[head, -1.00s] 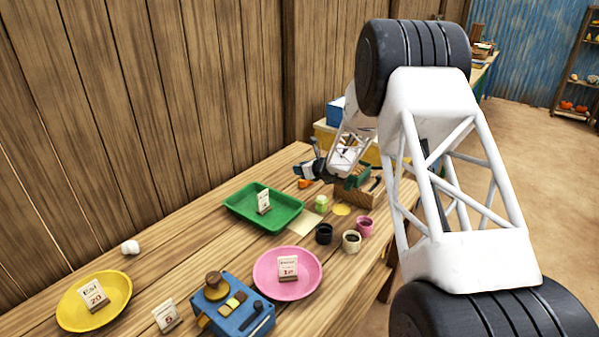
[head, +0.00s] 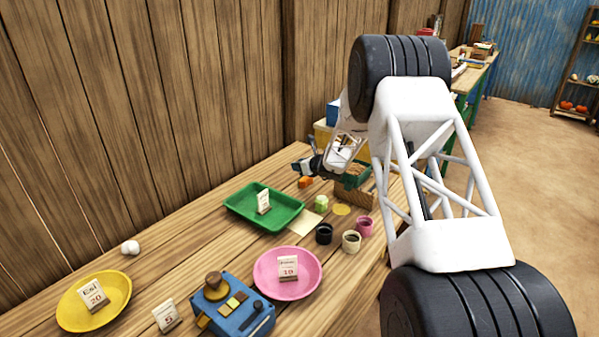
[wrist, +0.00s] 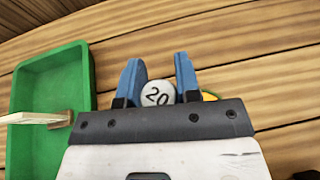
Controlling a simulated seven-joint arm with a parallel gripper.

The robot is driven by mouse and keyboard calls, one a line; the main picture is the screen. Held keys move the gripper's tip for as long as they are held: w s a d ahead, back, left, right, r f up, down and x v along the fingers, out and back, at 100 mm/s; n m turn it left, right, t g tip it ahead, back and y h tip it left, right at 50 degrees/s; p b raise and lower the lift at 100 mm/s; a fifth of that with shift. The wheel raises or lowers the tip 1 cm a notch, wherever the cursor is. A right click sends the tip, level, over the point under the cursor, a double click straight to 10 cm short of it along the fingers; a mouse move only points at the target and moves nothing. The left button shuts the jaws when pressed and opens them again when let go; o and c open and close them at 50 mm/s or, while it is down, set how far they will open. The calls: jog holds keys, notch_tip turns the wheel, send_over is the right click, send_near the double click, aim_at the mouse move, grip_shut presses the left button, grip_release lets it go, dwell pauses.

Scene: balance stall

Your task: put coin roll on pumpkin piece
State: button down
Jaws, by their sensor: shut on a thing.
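The roll sits between the two blue fingers in the wrist view. In the head view my gripper (head: 301,168) is above the far part of the table, and the roll cannot be made out there. The orange pumpkin piece (head: 305,182) lies on the table just below my gripper. In the wrist view a bit of the orange piece (wrist: 210,96) shows beside the right finger, mostly hidden.
A green tray (head: 236,210) with a card is left of the pumpkin piece. A pink plate (head: 263,284), yellow plate (head: 70,313) and blue device (head: 228,307) are nearer.

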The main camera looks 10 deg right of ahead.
jog(key=shift+f, duration=1.35)
jog(key=shift+f, duration=0.1)
jog(key=c, duration=0.8)
grip_release()
jog(key=shift+v, duration=0.9)
jog(key=r, duration=0.4)
jog(key=s+r, duration=0.1)
jog(key=r, duration=0.1)
jog(key=shift+d, duration=0.35)
jog(key=shift+r, duration=0.8)
